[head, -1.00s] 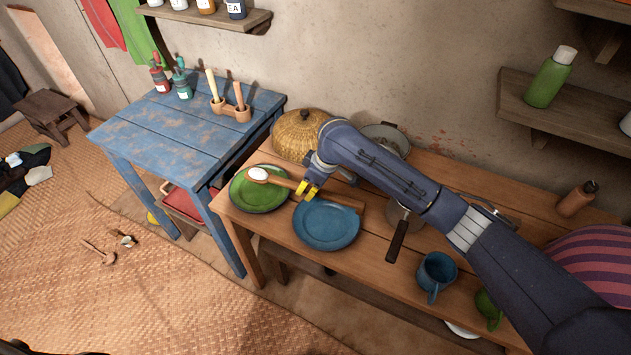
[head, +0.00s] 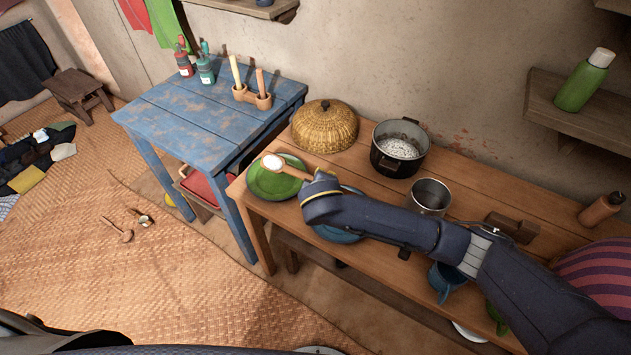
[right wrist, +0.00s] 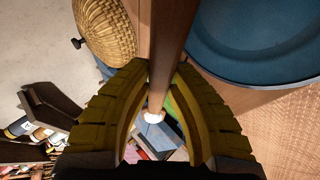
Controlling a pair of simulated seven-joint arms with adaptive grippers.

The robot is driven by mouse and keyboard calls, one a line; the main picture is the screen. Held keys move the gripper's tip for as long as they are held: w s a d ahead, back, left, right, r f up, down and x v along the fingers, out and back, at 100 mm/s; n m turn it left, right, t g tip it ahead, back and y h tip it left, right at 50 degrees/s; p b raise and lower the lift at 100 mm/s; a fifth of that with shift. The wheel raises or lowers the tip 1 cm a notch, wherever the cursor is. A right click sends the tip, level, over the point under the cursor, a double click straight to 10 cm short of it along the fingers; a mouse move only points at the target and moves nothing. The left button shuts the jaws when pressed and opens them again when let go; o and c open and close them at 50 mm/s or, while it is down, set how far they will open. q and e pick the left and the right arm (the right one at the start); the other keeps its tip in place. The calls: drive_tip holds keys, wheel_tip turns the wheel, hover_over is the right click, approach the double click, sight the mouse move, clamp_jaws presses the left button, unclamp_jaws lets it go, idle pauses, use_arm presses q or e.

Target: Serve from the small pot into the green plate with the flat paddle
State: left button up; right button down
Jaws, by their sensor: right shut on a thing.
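The flat paddle (head: 296,172) is wooden, with a white lump on its end. In the head view that end appears over the far part of the green plate (head: 268,188); I cannot tell if it touches. My left gripper is not in view.
A blue plate (right wrist: 255,45) lies beside the green one, mostly covered by my right arm in the head view. A woven basket lid (head: 325,127) stands behind the plates. A blue mug (head: 445,279) is near the front edge. A blue table (head: 205,115) adjoins at left.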

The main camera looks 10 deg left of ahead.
drive_tip(key=shift+s+a+t, duration=0.1)
drive_tip(key=shift+a+t, duration=0.05)
drive_tip(key=shift+t, duration=0.25)
drive_tip(key=shift+s+f+n+t+h, duration=0.15)
drive_tip(key=shift+n+t+h, duration=0.3)
drive_tip(key=shift+t, duration=0.65)
drive_tip(key=t, duration=0.1)
drive_tip(key=n+t, duration=0.1)
drive_tip(key=t, duration=0.1)
drive_tip(key=shift+s+f+t+h, duration=0.1)
drive_tip(key=shift+s+t+h, duration=0.05)
drive_tip(key=shift+t+h, duration=0.15)
drive_tip(key=shift+n+t, duration=0.25)
drive_tip(key=shift+t, duration=0.65)
